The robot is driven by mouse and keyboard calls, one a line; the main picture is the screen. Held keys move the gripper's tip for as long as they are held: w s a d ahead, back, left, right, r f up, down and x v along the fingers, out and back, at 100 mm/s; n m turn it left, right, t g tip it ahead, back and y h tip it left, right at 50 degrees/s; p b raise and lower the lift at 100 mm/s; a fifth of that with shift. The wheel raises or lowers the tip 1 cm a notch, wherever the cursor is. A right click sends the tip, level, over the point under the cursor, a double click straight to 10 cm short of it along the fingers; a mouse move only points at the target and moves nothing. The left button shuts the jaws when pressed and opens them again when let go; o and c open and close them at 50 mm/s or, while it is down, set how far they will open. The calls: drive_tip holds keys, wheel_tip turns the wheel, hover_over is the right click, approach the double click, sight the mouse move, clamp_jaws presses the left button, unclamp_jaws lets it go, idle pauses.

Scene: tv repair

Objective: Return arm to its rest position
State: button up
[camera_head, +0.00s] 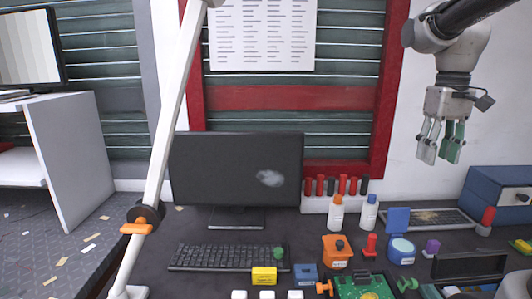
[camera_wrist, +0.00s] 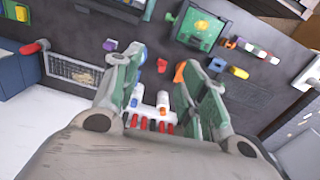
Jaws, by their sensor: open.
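My gripper (camera_head: 440,149) hangs at the upper right in the head view, raised above the right side of the bench, with its fingers pointing down. Its fingers are apart and nothing is between them. In the wrist view the two green-padded fingers (camera_wrist: 160,85) stand wide apart, with the bench far below them. My arm reaches in from the top right corner of the head view.
A monitor (camera_head: 236,170) and keyboard (camera_head: 228,257) stand on the bench. Two white bottles (camera_head: 335,213), an orange container (camera_head: 337,252), a green circuit board (camera_head: 364,286) and a blue box (camera_head: 500,197) sit to the right. A white lamp arm (camera_head: 170,110) rises at left. Air around my gripper is clear.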

drive_tip(key=s+a+f+t, duration=0.1)
drive_tip(key=s+f+t, duration=0.1)
drive_tip(key=s, duration=0.4)
drive_tip(key=s+f+t, duration=0.2)
drive_tip(key=s+f, duration=0.1)
drive_tip(key=s, duration=0.4)
drive_tip(key=shift+s+a+f+m, duration=0.15)
drive_tip(key=shift+a+f+m, duration=0.1)
drive_tip(key=shift+a+m, duration=0.15)
